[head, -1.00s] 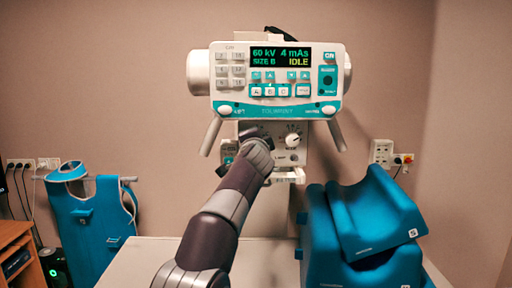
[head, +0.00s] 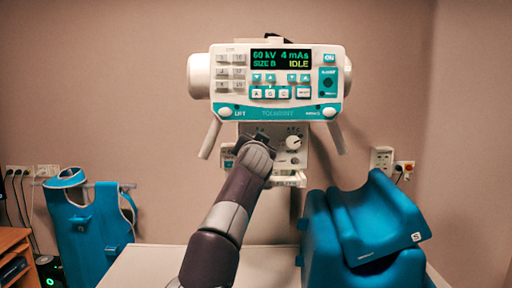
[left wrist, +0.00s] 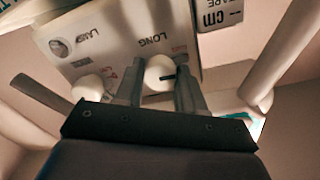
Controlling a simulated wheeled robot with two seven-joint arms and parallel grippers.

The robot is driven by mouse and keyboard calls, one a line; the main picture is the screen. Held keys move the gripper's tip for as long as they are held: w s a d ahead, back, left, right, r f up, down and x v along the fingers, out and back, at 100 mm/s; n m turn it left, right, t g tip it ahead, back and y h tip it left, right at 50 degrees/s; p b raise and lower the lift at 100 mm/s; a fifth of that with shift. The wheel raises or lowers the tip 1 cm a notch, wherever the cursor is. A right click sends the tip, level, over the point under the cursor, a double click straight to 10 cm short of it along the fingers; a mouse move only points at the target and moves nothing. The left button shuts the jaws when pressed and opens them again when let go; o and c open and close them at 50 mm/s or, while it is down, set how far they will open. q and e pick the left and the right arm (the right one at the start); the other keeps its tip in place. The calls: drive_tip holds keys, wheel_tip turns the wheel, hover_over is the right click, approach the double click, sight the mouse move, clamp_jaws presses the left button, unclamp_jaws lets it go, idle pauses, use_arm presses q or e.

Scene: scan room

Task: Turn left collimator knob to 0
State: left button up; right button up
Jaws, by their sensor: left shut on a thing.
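The collimator panel (head: 310,160) hangs below the control console. My left arm reaches up to it, and in the head view my wrist hides the left knob and my fingers. In the left wrist view, my left gripper (left wrist: 159,62) has a finger on each side of a round white knob (left wrist: 161,75) with a dark pointer mark, near the "LONG" label; it is shut on this knob. A second white knob (left wrist: 88,88) lies partly behind the gripper; the right knob (head: 293,142) is clear in the head view. The left knob's scale is too hidden to read. My right gripper is not in view.
The console (head: 278,85) reads 60 kV, 4 mAs, SIZE B, IDLE. Its grey handles (head: 210,138) slant down on both sides of the panel. Blue foam wedges (head: 375,220) sit on the white table (head: 150,268) at right. A blue apron (head: 88,225) hangs at left.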

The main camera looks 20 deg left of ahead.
use_arm(q)
drive_tip(key=shift+w+f, duration=0.1)
drive_tip(key=shift+f, duration=0.3)
drive_tip(key=o, duration=1)
drive_tip(key=shift+o, duration=0.2)
drive_tip(key=shift+r, duration=0.2)
drive_tip(key=b+v, duration=1)
drive_tip(key=v, duration=0.3)
drive_tip(key=shift+w+r, duration=0.1)
drive_tip(key=shift+r, duration=0.05)
